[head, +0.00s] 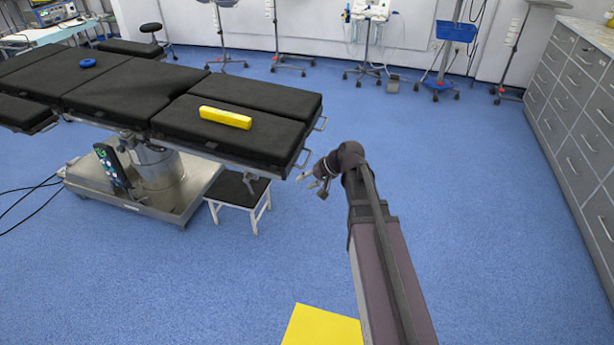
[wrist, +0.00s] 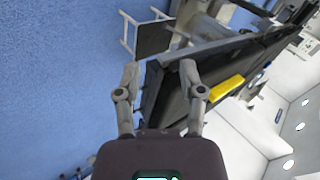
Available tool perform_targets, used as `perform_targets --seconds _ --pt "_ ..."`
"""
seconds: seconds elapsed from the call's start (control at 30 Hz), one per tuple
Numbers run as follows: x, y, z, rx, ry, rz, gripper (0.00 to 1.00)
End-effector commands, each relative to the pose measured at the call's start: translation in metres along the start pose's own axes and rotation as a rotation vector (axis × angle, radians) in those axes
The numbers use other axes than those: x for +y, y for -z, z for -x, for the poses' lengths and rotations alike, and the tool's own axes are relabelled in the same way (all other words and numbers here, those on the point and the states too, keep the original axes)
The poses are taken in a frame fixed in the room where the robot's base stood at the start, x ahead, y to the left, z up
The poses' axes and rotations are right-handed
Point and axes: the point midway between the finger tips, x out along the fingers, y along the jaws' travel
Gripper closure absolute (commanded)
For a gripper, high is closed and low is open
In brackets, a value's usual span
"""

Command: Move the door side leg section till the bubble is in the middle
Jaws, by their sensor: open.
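The operating table's black leg end has two sections side by side, a near leg section (head: 268,146) and a far leg section (head: 270,97). No door shows, so I cannot tell which is door side. A yellow bar, likely the level (head: 225,117), lies on the near section; it also shows in the wrist view (wrist: 227,89). Its bubble cannot be made out. My gripper (head: 312,180) is open and empty, just off the near section's end corner. In the wrist view my gripper (wrist: 160,72) has its fingers apart, with the section's end beyond them.
A small stool (head: 240,190) stands under the leg end. The table's column base (head: 150,200) is to the left, with a hand control (head: 110,165) hanging there. A blue ring (head: 88,63) lies on the table. Grey drawers (head: 570,120) line the right.

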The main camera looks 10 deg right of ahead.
Motion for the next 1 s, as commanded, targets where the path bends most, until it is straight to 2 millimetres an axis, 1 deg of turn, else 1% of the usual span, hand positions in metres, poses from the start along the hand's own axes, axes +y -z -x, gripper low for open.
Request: perform_targets --seconds 0.03,0.3,0.77,0.87,0.9,0.93,0.97,1.0 --pt "-0.005 -0.003 0.006 -0.007 -0.011 0.006 0.49" --pt "-0.011 -0.013 0.014 -0.032 -0.056 0.027 0.49" --pt "-0.011 -0.016 0.015 -0.038 -0.068 0.033 0.49" --pt "-0.011 -0.017 0.015 -0.04 -0.07 0.034 0.76" --pt "-0.01 -0.018 0.015 -0.042 -0.074 0.036 0.88" --pt "-0.01 -0.02 0.015 -0.045 -0.079 0.038 0.96" --pt "-0.009 -0.023 0.015 -0.049 -0.087 0.042 1.0" --pt "-0.009 -0.027 0.015 -0.057 -0.099 0.048 1.0"
